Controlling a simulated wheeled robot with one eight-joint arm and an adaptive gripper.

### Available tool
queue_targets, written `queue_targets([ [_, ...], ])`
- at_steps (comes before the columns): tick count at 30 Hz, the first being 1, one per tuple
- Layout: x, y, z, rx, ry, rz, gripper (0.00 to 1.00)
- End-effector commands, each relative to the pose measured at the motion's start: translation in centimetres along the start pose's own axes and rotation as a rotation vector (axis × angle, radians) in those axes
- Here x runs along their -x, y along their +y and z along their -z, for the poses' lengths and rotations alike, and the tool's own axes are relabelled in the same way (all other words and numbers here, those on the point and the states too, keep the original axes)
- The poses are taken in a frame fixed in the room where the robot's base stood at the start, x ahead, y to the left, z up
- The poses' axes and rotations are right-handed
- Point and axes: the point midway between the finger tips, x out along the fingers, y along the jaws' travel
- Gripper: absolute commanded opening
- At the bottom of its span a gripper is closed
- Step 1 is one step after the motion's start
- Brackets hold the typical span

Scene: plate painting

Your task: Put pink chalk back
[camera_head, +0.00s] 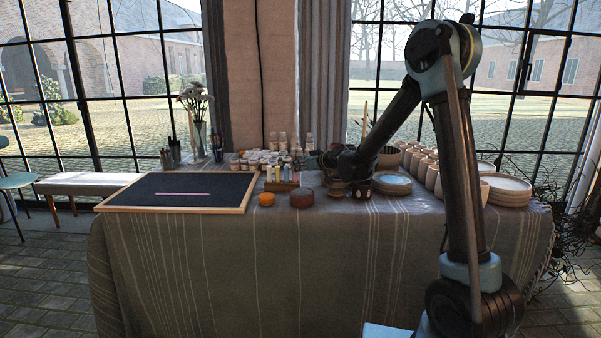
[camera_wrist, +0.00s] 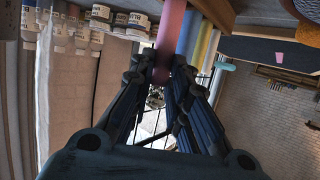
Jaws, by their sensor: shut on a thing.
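My gripper (camera_head: 312,162) is over the table, by the right end of the wooden chalk holder (camera_head: 281,187). In the wrist view my gripper (camera_wrist: 161,76) is shut on the pink chalk (camera_wrist: 171,32), near one end of it. The chalk's far end reaches the wooden holder (camera_wrist: 217,9) at the top of that view; I cannot tell if it is seated in a slot. Blue (camera_wrist: 190,36) and yellow (camera_wrist: 209,45) chalks stand beside it. The dark drawing board (camera_head: 150,184) lies at the left with a pink line (camera_head: 184,194) on it.
Paint jars (camera_head: 255,160) stand behind the holder. An orange round thing (camera_head: 266,199) and a brown bowl (camera_head: 302,198) sit in front. Stacked plates (camera_head: 392,183) and several cups are at the right. A flower vase (camera_head: 199,140) stands at the back left.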

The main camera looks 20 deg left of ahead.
Motion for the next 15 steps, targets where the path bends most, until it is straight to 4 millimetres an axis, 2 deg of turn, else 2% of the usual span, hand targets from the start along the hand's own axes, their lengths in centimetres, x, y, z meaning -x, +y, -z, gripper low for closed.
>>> queue_targets([
  [4,-0.6,0.0,-1.6,0.000,0.000,0.000,0.00],
  [14,-0.6,0.2,-1.8,-0.001,0.000,-0.002,0.00],
  [15,-0.6,0.2,-1.8,-0.001,0.000,-0.002,0.20],
])
